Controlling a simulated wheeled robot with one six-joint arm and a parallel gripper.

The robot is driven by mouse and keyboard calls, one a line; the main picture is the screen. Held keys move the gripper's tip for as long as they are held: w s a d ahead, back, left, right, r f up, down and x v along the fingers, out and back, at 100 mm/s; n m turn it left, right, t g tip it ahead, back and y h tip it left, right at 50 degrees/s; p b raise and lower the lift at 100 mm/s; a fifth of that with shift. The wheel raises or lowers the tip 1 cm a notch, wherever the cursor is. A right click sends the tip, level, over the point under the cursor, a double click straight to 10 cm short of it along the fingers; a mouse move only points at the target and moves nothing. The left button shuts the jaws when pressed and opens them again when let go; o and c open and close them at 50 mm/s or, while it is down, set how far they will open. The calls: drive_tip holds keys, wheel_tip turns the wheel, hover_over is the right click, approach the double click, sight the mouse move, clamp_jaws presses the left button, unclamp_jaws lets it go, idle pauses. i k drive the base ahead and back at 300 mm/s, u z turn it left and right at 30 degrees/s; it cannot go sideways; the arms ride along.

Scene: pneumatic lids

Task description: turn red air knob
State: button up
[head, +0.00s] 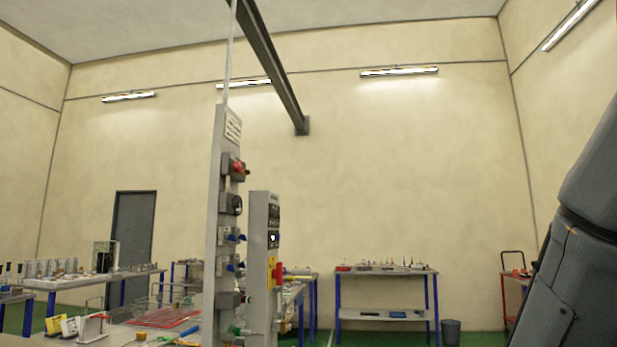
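A tall narrow grey panel (217,200) stands left of centre in the head view, seen nearly edge-on. A small red knob (238,167) sticks out from a dark block high on its right-hand face. A second red part (279,273), with yellow beside it, sits low on the shorter grey panel (259,215) just to the right. I cannot tell for certain which red part is the air knob, nor how either is turned. My gripper is not in view; only a dark part of my arm shows at the right edge.
Below the red knob, the tall panel carries a black fitting (236,204) and blue-handled valves (232,237). Worktables with small parts stand at the left (88,279) and back (385,271). A red cart (513,277) is at the right. A beam (273,62) runs overhead.

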sight(237, 166)
drive_tip(key=z, duration=0.15)
drive_tip(key=i, duration=1.75)
drive_tip(key=u, duration=0.75)
